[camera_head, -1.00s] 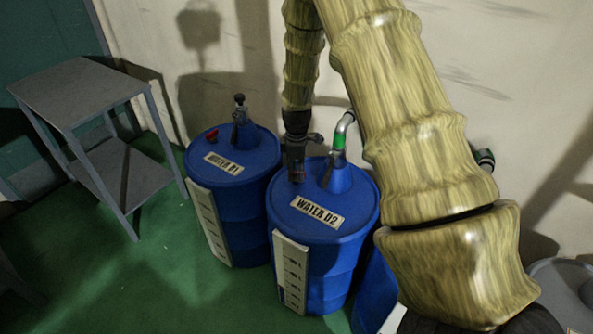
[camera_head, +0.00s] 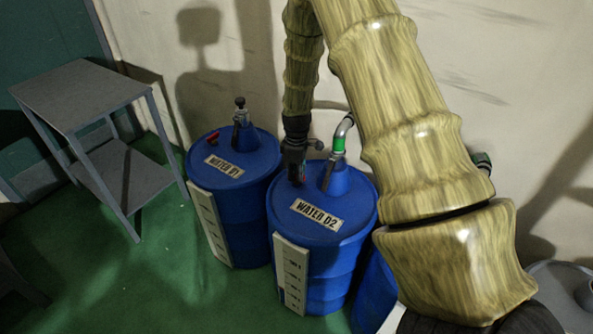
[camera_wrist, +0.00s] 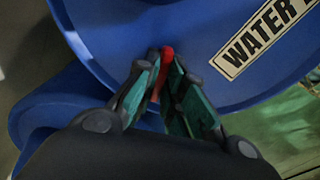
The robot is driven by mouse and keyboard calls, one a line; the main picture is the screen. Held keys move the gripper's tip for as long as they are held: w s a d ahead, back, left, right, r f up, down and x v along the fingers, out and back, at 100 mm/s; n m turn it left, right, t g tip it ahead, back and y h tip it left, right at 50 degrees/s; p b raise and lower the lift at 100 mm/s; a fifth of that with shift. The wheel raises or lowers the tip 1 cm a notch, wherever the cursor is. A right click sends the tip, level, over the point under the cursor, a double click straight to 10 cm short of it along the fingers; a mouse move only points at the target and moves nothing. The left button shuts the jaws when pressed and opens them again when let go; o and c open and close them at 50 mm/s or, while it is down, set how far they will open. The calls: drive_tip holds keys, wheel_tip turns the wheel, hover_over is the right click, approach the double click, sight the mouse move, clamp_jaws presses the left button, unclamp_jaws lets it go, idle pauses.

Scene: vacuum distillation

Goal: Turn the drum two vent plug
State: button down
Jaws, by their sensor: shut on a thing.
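The blue drum labelled WATER D2 (camera_head: 331,246) stands upright in the middle of the head view, and its top (camera_wrist: 190,25) fills the upper part of the wrist view. The red vent plug (camera_wrist: 165,58) sits near the edge of the drum top, left of the label. My gripper (camera_wrist: 166,88) points down at the drum top and is shut on the red plug between its green-padded fingers. In the head view my gripper (camera_head: 297,180) covers the plug. How far the plug is turned cannot be told.
The blue drum WATER D1 (camera_head: 229,158) stands to the left with its own red plug (camera_head: 212,137). A metal pipe with a green band (camera_head: 338,143) rises from D2 beside my gripper. A grey two-shelf table (camera_head: 85,92) is at the left. Green floor (camera_head: 170,262) is clear in front.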

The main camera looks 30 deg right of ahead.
drive_tip(key=m+p, duration=0.4)
drive_tip(key=m, duration=0.1)
drive_tip(key=shift+r+m, duration=0.2)
drive_tip(key=shift+m, duration=0.1)
drive_tip(key=m+p, duration=0.3)
drive_tip(key=m, duration=0.3)
drive_tip(key=m+p, duration=0.2)
drive_tip(key=m, duration=0.3)
drive_tip(key=shift+f+m, duration=0.1)
drive_tip(key=shift+m, duration=0.2)
drive_tip(key=shift+m+p, duration=0.5)
drive_tip(key=shift+m, duration=1.8)
drive_tip(key=shift+f, duration=0.1)
drive_tip(key=c, duration=1.5)
unclamp_jaws()
